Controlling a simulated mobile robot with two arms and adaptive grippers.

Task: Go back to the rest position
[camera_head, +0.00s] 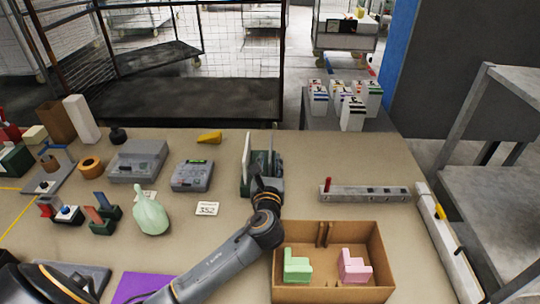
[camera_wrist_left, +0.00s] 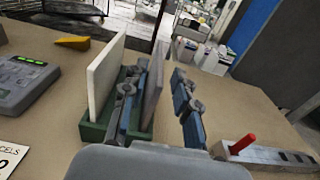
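My left gripper (camera_head: 264,172) is at the green holder (camera_head: 246,188) near the middle of the table. The holder carries an upright white panel (camera_head: 246,158) and a grey panel. In the left wrist view, the gripper (camera_wrist_left: 161,68) has its two fingers apart. One finger is between the white panel (camera_wrist_left: 105,82) and the grey panel (camera_wrist_left: 153,88); the other is right of the grey panel with a visible gap. Whether the first finger touches the grey panel cannot be told. My right gripper is not in view.
A cardboard box (camera_head: 378,262) holding a green foam piece (camera_head: 297,266) and a pink one (camera_head: 354,265) stands right of my left forearm. A grey bar with a red peg (camera_head: 365,193) lies behind it. A pale green bottle (camera_head: 150,216) and grey devices stand left.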

